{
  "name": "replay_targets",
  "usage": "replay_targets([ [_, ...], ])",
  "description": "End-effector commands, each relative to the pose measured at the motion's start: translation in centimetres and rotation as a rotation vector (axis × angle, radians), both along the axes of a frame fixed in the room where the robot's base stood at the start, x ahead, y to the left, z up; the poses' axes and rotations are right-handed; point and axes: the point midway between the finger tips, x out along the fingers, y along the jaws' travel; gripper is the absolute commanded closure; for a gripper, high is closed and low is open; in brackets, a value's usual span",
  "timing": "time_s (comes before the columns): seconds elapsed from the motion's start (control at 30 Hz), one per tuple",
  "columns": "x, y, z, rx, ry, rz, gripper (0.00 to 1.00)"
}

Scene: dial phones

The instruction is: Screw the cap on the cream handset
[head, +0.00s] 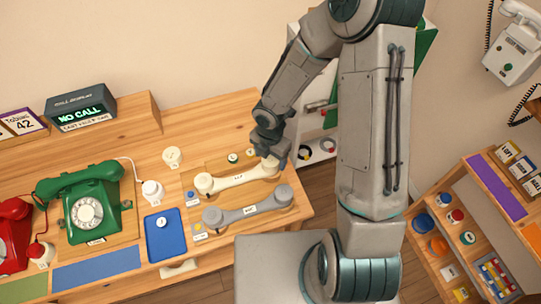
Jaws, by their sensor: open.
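The cream handset (238,179) lies on the wooden desk, slanting up to the right, with a small label on its grip. My gripper (273,157) points down at its right end and is open. The fingers cover part of that end, so I cannot tell whether a cap sits there or whether the fingers touch it. A round cream piece (172,157) stands on the desk to the upper left; I cannot tell whether it is a cap. A small whitish piece (162,222) lies on the blue tray (167,247).
A grey handset (247,206) lies just in front of the cream one. A green dial phone (93,203), a red phone (13,235) and a "NO CALL" display (81,108) occupy the left. A shelf unit (490,240) stands at the right.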

Motion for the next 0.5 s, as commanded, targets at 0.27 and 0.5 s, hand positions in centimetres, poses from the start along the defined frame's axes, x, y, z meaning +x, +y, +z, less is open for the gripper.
replay_targets([
  [0.27,0.0,0.0,3.1,0.0,0.0,0.0,0.29],
  [0.5,0.1,0.0,5.1,0.0,-0.001,-0.002,0.29],
])
